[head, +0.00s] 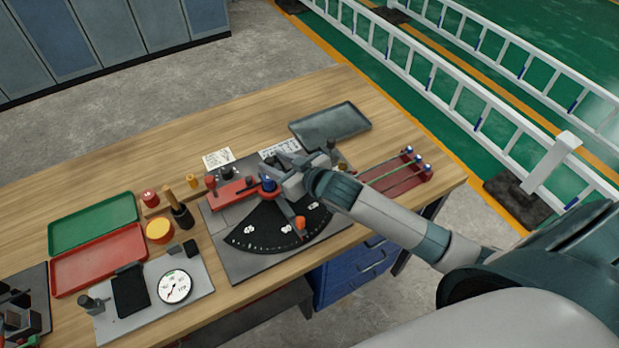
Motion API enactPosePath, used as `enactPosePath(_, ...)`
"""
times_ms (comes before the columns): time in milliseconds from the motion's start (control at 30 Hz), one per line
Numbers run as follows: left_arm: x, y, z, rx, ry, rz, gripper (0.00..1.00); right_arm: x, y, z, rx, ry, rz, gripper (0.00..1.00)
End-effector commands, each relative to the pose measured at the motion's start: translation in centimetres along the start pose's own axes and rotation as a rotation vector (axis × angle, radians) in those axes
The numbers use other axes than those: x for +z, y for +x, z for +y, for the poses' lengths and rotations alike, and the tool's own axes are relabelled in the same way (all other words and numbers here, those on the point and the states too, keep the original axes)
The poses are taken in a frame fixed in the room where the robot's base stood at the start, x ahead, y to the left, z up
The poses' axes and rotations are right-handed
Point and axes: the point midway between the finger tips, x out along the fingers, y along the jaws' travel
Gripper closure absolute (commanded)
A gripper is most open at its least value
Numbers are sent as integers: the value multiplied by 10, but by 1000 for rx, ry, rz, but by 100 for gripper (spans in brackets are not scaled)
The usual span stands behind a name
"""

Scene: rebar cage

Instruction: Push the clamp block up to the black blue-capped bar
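A bending plate (222,243) with a black fan-shaped scale (262,232) lies on the bench. On it, a dark upright bar with a blue cap (268,184) stands at the top of the fan. A red block (232,190) lies just left of the bar; I cannot tell for sure that it is the clamp block, nor whether it touches the bar. My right gripper (285,177) is over the plate, close to the right of the blue cap. Its fingers are small and partly hidden, so their opening is unclear. My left gripper cannot be made out.
A red rack (400,181) with blue-capped bars lies at the right, a grey tray (331,125) behind. Green (92,222) and red (98,258) trays and a gauge plate (195,293) are at the left. An orange-tipped lever (300,223) crosses the fan.

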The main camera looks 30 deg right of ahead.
Motion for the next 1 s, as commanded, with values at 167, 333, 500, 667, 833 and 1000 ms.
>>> enactPosePath(167, 1, 11, 0, 0, 0, 0, 73, 3, -30, 0, -1, -1, 1, 62)
enactPosePath(333, 2, 20, 0, 0, 0, 0, 73, 3, -61, 0, -2, -1, 0, 62)
enactPosePath(500, 3, 28, 0, 0, 0, 0, 73, 3, -93, 0, -1, -1, 0, 62)
enactPosePath(667, 4, 34, 1, 0, 0, 0, 73, 3, -120, 0, -1, -2, 0, 62)
enactPosePath(833, 4, 38, 1, 0, 0, -1, 73, 2, -138, 0, -1, 0, 0, 62)
enactPosePath(1000, 4, 39, 1, 0, 0, -1, 73, 1, -144, 0, 0, 0, 0, 62)
